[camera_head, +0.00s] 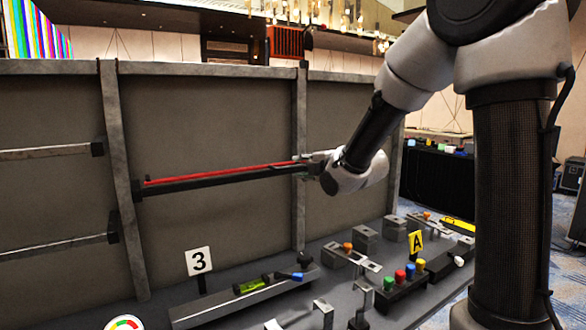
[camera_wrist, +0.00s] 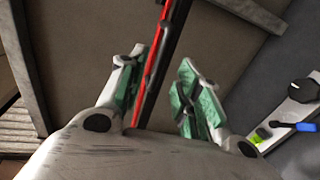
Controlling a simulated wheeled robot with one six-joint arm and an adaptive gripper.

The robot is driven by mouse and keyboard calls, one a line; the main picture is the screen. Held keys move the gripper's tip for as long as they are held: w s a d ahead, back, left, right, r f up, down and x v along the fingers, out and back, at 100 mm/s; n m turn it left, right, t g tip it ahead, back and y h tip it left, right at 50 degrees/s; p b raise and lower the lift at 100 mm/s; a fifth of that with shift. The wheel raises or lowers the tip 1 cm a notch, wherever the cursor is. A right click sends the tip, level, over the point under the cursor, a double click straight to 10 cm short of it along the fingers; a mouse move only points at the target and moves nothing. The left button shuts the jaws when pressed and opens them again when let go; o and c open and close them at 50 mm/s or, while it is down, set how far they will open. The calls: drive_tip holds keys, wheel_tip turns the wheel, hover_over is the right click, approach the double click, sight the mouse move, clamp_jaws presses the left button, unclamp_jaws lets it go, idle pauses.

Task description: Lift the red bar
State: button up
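The red bar (camera_head: 222,173) is a long thin rod lying along the top of a dark rail (camera_head: 215,182) on the grey panel wall. It also shows in the wrist view (camera_wrist: 152,72), running up between my fingers beside the dark rail. My gripper (camera_head: 308,161) is at the bar's right end. In the wrist view my gripper (camera_wrist: 162,62) is open, with its green-padded fingers apart on either side of the bar. The bar is nearer the left finger; I cannot tell whether they touch. My wrist hides the near end of the bar.
Grey posts (camera_head: 120,150) divide the wall, with pale rails (camera_head: 45,152) at left. Below is a bench with a number 3 sign (camera_head: 199,261), a green level (camera_head: 250,286), colored buttons (camera_head: 399,276) and a yellow A sign (camera_head: 416,242). The space before the wall panel is clear.

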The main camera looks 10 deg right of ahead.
sight(294, 167)
drive_tip(key=x, duration=0.7)
drive_tip(key=shift+s, duration=0.1)
clamp_jaws()
